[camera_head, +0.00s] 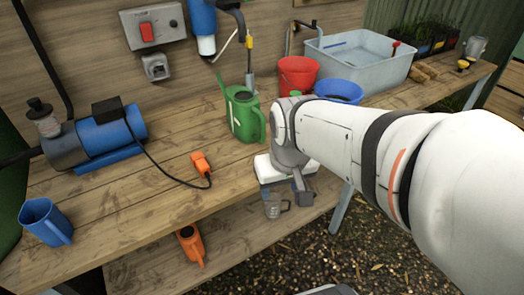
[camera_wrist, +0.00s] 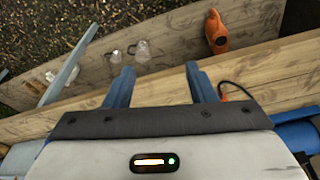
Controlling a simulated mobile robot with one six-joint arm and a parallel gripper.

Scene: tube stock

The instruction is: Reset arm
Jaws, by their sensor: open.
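My white arm reaches in from the right in the head view. My gripper (camera_head: 285,190) is at the front edge of the wooden bench (camera_head: 130,205), partly hidden by its own wrist housing. In the wrist view my gripper (camera_wrist: 157,72) shows two blue fingers standing apart with nothing between them. Beyond the fingertips are the bench edge and the lower shelf (camera_wrist: 180,53). A clear jug (camera_head: 274,207) shows just below the gripper in the head view, apart from it as far as I can tell.
A green watering can (camera_head: 243,113), red bucket (camera_head: 297,74), blue bucket (camera_head: 339,91) and grey tub (camera_head: 358,58) stand behind the gripper. A blue pump (camera_head: 108,136), orange plug (camera_head: 201,163) and blue jug (camera_head: 45,221) are left.

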